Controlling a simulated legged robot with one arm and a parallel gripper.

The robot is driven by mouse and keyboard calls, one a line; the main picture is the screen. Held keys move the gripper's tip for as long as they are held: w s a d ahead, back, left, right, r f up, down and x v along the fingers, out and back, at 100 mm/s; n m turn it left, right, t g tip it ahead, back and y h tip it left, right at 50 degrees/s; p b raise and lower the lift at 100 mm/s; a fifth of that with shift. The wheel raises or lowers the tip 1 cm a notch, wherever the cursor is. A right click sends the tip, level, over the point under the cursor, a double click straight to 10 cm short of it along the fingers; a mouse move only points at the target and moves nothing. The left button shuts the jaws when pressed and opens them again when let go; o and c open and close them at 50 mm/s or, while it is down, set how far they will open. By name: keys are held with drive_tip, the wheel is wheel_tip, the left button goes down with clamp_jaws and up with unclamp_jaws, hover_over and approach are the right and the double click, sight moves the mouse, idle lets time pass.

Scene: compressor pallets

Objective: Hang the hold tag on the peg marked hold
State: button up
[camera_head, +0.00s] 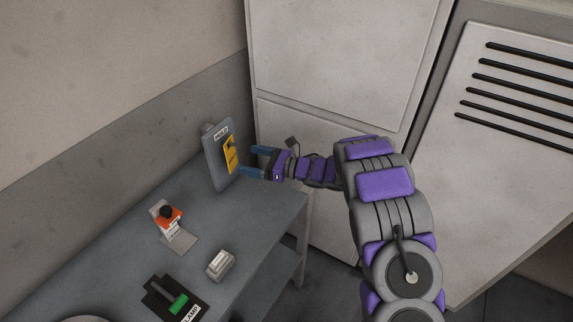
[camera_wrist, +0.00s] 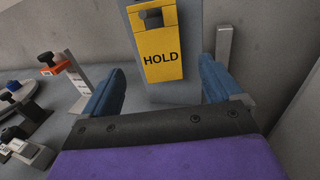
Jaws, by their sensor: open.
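The yellow hold tag (camera_wrist: 161,58) hangs on a dark peg (camera_wrist: 152,17) on the upright grey board (camera_head: 215,160). In the head view the tag (camera_head: 230,155) sits on the board's face, below a white HOLD label (camera_head: 222,133). My gripper (camera_head: 256,161) is open and empty, just off the board with its blue fingers pointing at it. In the wrist view the two fingers (camera_wrist: 161,84) stand apart on either side of the tag's lower edge, touching nothing that I can see.
The board stands at the far end of a grey bench (camera_head: 205,220). An orange and white device with a black knob (camera_head: 167,214), a small pale block (camera_head: 220,263) and a black plate with a green handle (camera_head: 177,303) lie nearer. A pale cabinet (camera_head: 340,60) stands behind.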

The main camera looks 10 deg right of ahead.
drive_tip(key=p+v, duration=0.2)
drive_tip(key=v, duration=1.1)
drive_tip(key=w+d+r+m+t+h, duration=0.65)
drive_tip(key=w+d+m+h, duration=0.35)
drive_tip(key=m, duration=0.3)
drive_tip(key=s+d+r+m+g+h, duration=0.3)
drive_tip(key=s+d+r+m+h, duration=0.4)
drive_tip(key=s+d+m+h, duration=0.6)
drive_tip(key=s+a+f+m+g+y, duration=0.1)
drive_tip(key=s+a+m+g, duration=0.3)
drive_tip(key=s, duration=1)
drive_tip(key=s+a+f+m+g+y, duration=0.1)
drive_tip(key=s+a+m+g+y, duration=0.2)
drive_tip(key=s+a+m, duration=0.5)
drive_tip(key=s+a+f+m+g+y, duration=0.1)
drive_tip(key=s+a+m+g, duration=0.4)
drive_tip(key=s+m, duration=0.6)
drive_tip(key=s+a+y, duration=0.1)
drive_tip(key=s+a, duration=0.1)
drive_tip(key=s, duration=0.6)
drive_tip(key=shift+s+f+y, duration=0.3)
drive_tip(key=shift+s, duration=0.1)
